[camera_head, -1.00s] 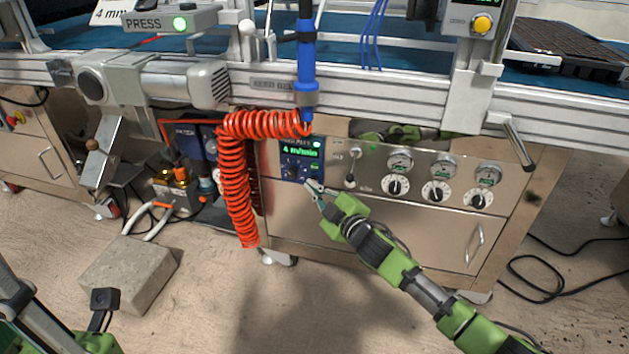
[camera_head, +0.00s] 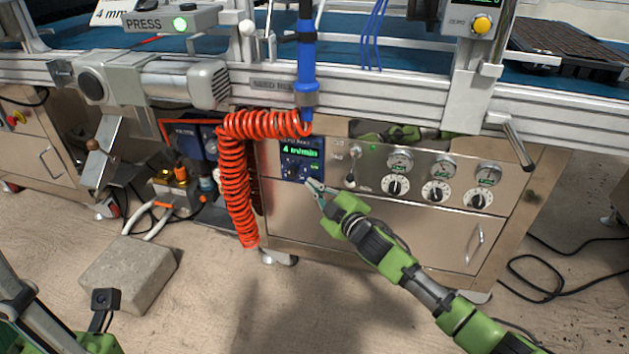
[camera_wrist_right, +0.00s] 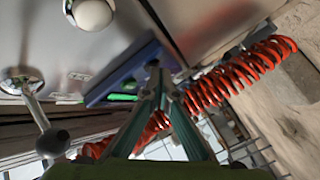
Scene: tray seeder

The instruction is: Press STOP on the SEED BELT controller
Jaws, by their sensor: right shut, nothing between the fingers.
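The SEED BELT controller (camera_head: 288,173) is a small blue panel on the steel cabinet front. Its green display reads 4 m/min, with a knob and small buttons below; I cannot read their labels. No bright lamp shows at its top right. My right gripper (camera_head: 309,182) is shut and empty, its tips at the panel's lower right corner. In the right wrist view the controller (camera_wrist_right: 125,75) shows edge-on as a blue slab beyond the fingertips (camera_wrist_right: 156,72). I cannot tell whether the tips touch it. Of my left arm only parts show at the lower left; its gripper is out of view.
A coiled orange hose (camera_head: 234,190) hangs close left of the controller. A toggle lever (camera_head: 351,166) and several dials and gauges sit to its right. A blue vertical tube (camera_head: 306,60) hangs above. A stone block (camera_head: 128,272) lies on the floor.

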